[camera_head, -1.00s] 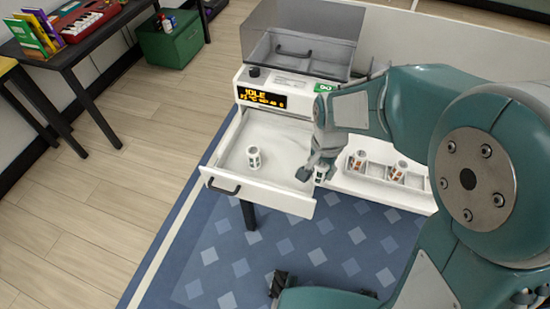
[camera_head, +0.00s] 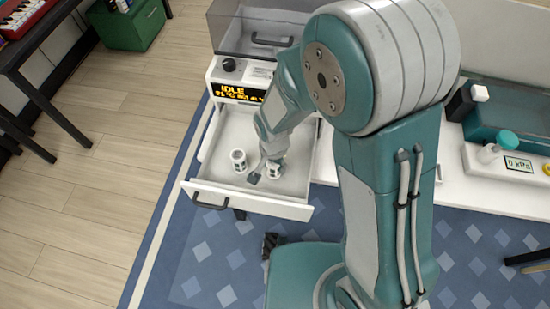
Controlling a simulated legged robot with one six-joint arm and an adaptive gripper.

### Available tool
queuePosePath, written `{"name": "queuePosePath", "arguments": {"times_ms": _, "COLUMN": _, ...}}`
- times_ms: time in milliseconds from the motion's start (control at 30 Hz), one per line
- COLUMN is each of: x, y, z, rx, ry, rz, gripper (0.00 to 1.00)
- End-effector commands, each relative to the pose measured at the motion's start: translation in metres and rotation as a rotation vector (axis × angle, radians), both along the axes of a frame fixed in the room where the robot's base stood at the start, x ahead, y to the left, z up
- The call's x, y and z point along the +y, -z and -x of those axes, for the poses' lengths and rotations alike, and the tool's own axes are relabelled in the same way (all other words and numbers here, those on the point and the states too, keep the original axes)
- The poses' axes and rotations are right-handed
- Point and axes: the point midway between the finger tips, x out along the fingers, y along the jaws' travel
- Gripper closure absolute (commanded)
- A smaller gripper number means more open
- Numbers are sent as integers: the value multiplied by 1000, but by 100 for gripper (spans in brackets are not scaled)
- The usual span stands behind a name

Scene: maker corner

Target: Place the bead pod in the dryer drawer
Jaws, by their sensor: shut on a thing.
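The dryer drawer (camera_head: 215,194) is pulled open below a display that reads IDLE. One white pod with dark markings (camera_head: 238,161) stands upright in the drawer, left of my gripper. My gripper (camera_head: 264,174) is over the right part of the drawer, shut on a second pod (camera_head: 274,169). That pod is upright and low in the drawer, though I cannot tell whether it touches the floor. The two pods are apart. My arm hides the drawer's right rear part.
The dryer (camera_head: 228,70) with its clear lid stands behind the drawer. A device with a kPa display (camera_head: 518,165) and a green-capped bottle (camera_head: 500,146) are on the right. A green box (camera_head: 128,25) and a dark table (camera_head: 40,40) are at left. Blue carpet lies in front.

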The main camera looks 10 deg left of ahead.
Motion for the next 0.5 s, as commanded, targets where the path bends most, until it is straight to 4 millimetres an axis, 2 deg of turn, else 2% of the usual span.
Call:
{"name": "queuePosePath", "arguments": {"times_ms": 333, "x": -2, "y": 3, "z": 1, "rx": 0, "ry": 1, "rz": -2, "gripper": 93}}
{"name": "queuePosePath", "arguments": {"times_ms": 367, "x": -2, "y": 4, "z": 1, "rx": 0, "ry": 1, "rz": -2, "gripper": 41}}
{"name": "queuePosePath", "arguments": {"times_ms": 400, "x": -1, "y": 4, "z": 1, "rx": -1, "ry": 1, "rz": -2, "gripper": 23}}
{"name": "queuePosePath", "arguments": {"times_ms": 433, "x": -1, "y": 4, "z": 1, "rx": -1, "ry": 1, "rz": -2, "gripper": 11}}
{"name": "queuePosePath", "arguments": {"times_ms": 500, "x": 0, "y": 4, "z": 1, "rx": 0, "ry": 1, "rz": -1, "gripper": 11}}
